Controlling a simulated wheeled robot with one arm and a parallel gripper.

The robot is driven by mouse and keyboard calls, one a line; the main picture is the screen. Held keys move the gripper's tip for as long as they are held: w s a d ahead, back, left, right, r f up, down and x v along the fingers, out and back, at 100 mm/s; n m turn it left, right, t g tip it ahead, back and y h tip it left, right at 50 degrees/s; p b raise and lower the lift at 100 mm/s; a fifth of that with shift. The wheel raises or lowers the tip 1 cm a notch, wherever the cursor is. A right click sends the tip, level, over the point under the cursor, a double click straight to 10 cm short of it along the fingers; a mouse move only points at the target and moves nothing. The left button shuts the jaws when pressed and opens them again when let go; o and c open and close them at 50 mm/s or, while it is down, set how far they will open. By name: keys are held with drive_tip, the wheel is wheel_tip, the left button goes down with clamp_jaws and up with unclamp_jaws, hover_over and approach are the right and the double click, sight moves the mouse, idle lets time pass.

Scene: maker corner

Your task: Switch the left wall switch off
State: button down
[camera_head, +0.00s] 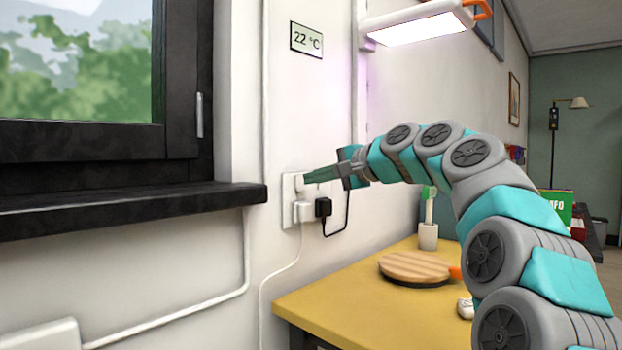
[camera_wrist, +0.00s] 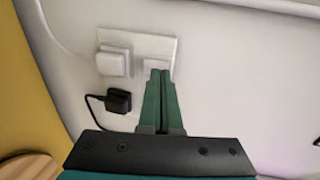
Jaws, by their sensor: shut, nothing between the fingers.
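A white wall plate (camera_head: 288,205) is on the wall right of the window sill; it also shows in the wrist view (camera_wrist: 145,42). A small white part (camera_wrist: 156,63), likely a switch, is on its upper half, partly hidden by my fingertips. I cannot tell its on or off position, or whether it is the left switch. My gripper (camera_head: 307,179) is shut and empty, its green fingers pointing at the plate. In the wrist view the fingertips (camera_wrist: 159,74) overlap the lower edge of the white part; contact is unclear.
A white plug (camera_head: 303,211) and a black plug (camera_head: 323,207) with a cable sit just below the fingers. A dark window sill (camera_head: 130,208) juts out at left. A yellow table (camera_head: 345,295) with a round wooden board (camera_head: 414,266) stands below. A lit lamp (camera_head: 415,25) hangs above.

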drive_tip(key=r+v, duration=0.1)
drive_tip(key=v, duration=1.1)
drive_tip(key=shift+r+p, duration=0.3)
drive_tip(key=s+a+f+n+g+h, duration=0.25)
drive_tip(key=s+f, duration=0.45)
drive_tip(key=f, duration=0.6)
drive_tip(key=s+a+f+n+g+h, duration=0.1)
drive_tip(key=s+f+n+g+h, duration=0.15)
drive_tip(key=s+f, duration=0.7)
drive_tip(key=s+d+f+n+g+h, duration=0.1)
drive_tip(key=s+d+f, duration=0.3)
drive_tip(key=s+f, duration=0.4)
drive_tip(key=s+d+f+g+h, duration=0.3)
drive_tip(key=s+d+f, duration=0.2)
drive_tip(key=s+f, duration=0.3)
drive_tip(key=s+d+f+n+g+h, duration=0.1)
drive_tip(key=s+d+f+g+h, duration=0.1)
drive_tip(key=s+d+f, duration=0.3)
drive_tip(key=s+f+h, duration=0.1)
drive_tip(key=s+f, duration=0.3)
drive_tip(key=f, duration=0.3)
drive_tip(key=shift+d+n, duration=0.2)
drive_tip(key=shift+n, duration=0.1)
